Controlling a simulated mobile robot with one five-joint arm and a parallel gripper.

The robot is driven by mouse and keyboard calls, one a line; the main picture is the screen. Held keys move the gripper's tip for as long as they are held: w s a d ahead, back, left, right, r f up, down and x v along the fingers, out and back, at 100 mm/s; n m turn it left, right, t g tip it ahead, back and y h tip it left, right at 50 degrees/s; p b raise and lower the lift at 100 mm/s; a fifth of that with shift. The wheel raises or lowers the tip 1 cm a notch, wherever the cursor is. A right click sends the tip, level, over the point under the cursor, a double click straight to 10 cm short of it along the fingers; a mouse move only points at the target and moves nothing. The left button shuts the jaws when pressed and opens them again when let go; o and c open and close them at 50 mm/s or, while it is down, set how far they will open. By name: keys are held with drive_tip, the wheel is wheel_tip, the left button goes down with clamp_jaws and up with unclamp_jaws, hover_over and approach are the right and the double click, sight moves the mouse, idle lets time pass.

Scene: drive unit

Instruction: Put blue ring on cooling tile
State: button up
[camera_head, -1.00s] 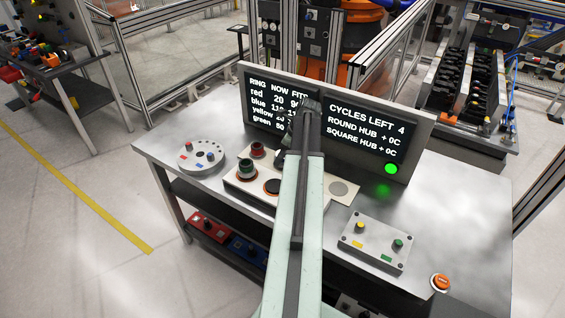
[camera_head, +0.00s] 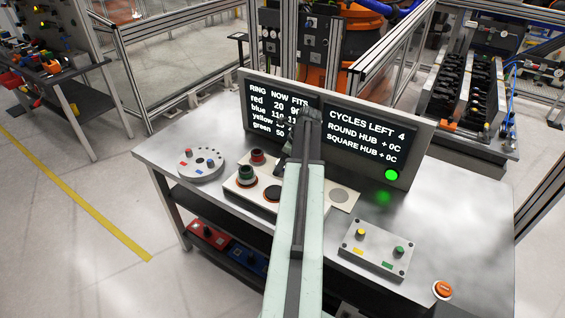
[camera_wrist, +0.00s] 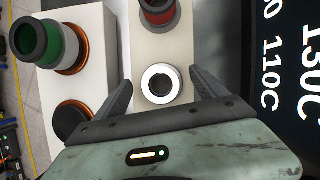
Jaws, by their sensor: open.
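My gripper (camera_wrist: 160,82) is open, its two dark fingers on either side of a bright white ring-shaped piece with a dark grey centre (camera_wrist: 160,88) on the pale panel. I cannot tell whether they touch it. In the head view my arm hides that piece. No ring there looks clearly blue. A grey disc (camera_head: 339,195) on the pale panel right of my arm may be the cooling tile; I cannot be sure. A green ring (camera_head: 247,174) and a red ring (camera_head: 257,157) stand left of my arm; both also show in the wrist view.
A dark round disc with an orange rim (camera_head: 271,193) lies in front of the gripper. A display board (camera_head: 420,130) stands close behind. A round plate with pegs (camera_head: 201,172) is at left, a peg block (camera_head: 375,250) and an orange button (camera_head: 442,289) at right.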

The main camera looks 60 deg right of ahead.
drive_tip(key=p+v, duration=1)
drive_tip(key=v, duration=0.1)
drive_tip(key=shift+r, duration=0.25)
drive_tip(key=shift+s, duration=0.1)
drive_tip(key=w+a+f+n+g, duration=0.1)
drive_tip(key=w+a+n, duration=0.7)
drive_tip(key=a, duration=0.4)
drive_tip(key=w+a+n+g, duration=0.1)
drive_tip(key=w+a+n, duration=0.5)
drive_tip(key=w+a, duration=0.55)
drive_tip(key=a+n+g, duration=0.2)
drive_tip(key=a+n, duration=1.8)
drive_tip(key=a, duration=1.5)
drive_tip(key=shift+w+a+f+h, duration=0.25)
drive_tip(key=shift+a+f+h, duration=0.05)
drive_tip(key=shift+f+h, duration=0.1)
